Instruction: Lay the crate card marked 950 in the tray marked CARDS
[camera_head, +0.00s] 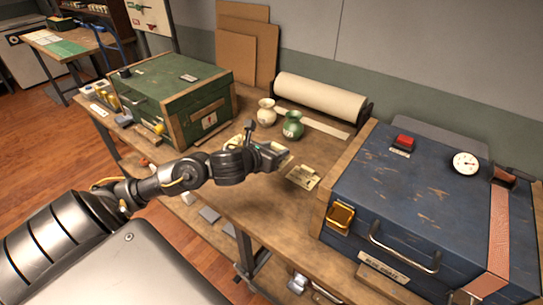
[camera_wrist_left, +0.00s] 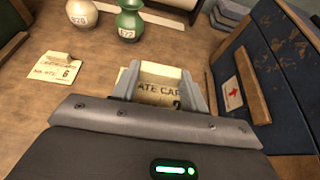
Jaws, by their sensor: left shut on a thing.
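My left gripper (camera_head: 277,158) is above the middle of the wooden bench, shut on a cream crate card. In the left wrist view, the card (camera_wrist_left: 160,92) shows between the fingers (camera_wrist_left: 158,84) with part of the print "CRATE CARD"; its number is mostly hidden and I cannot read it as 950. A torn-edged card (camera_wrist_left: 55,69) lies flat on the bench to the left in the wrist view. I cannot make out a tray marked CARDS. My right gripper does not show.
A blue chest (camera_head: 410,190) fills the right of the bench and a green chest (camera_head: 168,92) the left. A white vase (camera_head: 266,112) and a green vase (camera_head: 293,125) stand behind the gripper, near a paper roll (camera_head: 318,97). Bare bench shows in front.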

